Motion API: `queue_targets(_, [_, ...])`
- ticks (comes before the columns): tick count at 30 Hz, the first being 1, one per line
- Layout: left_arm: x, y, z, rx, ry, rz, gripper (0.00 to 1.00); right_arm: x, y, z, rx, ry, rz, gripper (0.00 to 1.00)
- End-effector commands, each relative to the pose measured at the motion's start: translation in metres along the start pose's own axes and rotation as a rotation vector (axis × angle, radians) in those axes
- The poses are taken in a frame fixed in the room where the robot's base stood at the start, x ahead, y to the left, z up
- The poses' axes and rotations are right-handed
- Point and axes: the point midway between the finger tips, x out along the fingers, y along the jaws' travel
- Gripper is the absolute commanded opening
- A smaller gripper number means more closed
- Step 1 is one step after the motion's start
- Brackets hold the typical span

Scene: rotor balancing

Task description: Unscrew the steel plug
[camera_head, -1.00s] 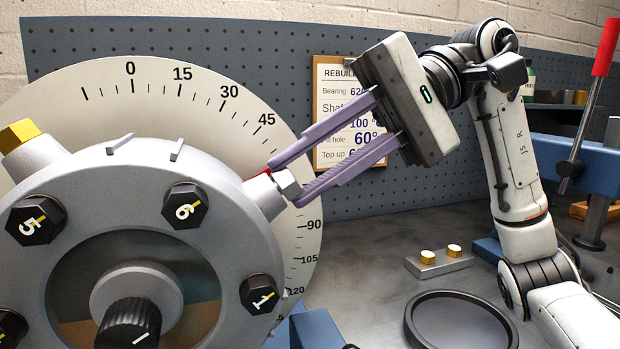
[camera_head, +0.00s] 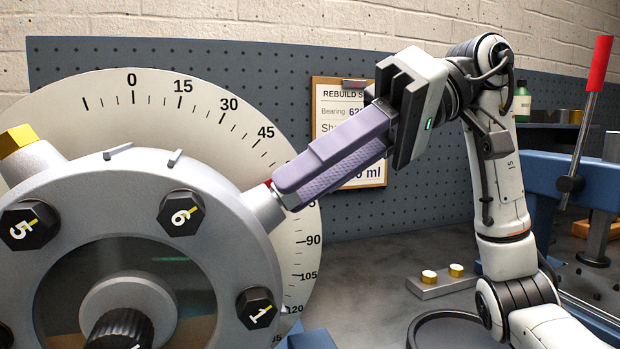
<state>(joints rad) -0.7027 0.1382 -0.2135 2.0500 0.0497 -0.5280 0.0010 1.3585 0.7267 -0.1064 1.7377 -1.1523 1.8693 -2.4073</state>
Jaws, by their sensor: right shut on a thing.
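The steel plug (camera_head: 289,199) sits in a boss on the right side of the round grey rotor housing (camera_head: 215,190), with a red ring showing at its base. My right gripper (camera_head: 287,186) reaches in from the upper right and is shut on the plug. Its purple fingers cover most of the plug, so only a small part of the steel shows. The wrist is rolled so that one finger lies above and partly in front of the other. My left gripper is not in view.
Numbered black bolts and a brass plug (camera_head: 17,139) are on the housing. A dial plate (camera_head: 255,115) stands behind it. A small block with two brass pieces (camera_head: 440,285) and a black ring (camera_head: 450,325) lie on the bench. A blue press (camera_head: 560,180) stands at the right.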

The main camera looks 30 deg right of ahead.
Motion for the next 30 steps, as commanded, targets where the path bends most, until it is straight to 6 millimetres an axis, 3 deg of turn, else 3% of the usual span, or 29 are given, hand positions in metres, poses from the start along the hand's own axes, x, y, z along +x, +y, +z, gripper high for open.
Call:
queue_targets(7, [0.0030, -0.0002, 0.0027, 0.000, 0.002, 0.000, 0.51, 0.0000, 0.0003, 0.0005, -0.287, 0.001, -0.001, 0.01])
queue_targets(16, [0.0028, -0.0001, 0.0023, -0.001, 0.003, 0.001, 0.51, -0.0002, 0.0001, 0.0003, -0.310, 0.001, 0.000, 0.01])
queue_targets(24, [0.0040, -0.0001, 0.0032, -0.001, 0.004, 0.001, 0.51, -0.0003, -0.0001, 0.0004, -0.504, 0.001, -0.001, 0.01])
queue_targets(30, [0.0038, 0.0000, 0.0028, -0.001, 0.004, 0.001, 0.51, -0.0005, -0.0001, 0.0003, -0.509, 0.001, -0.001, 0.01])
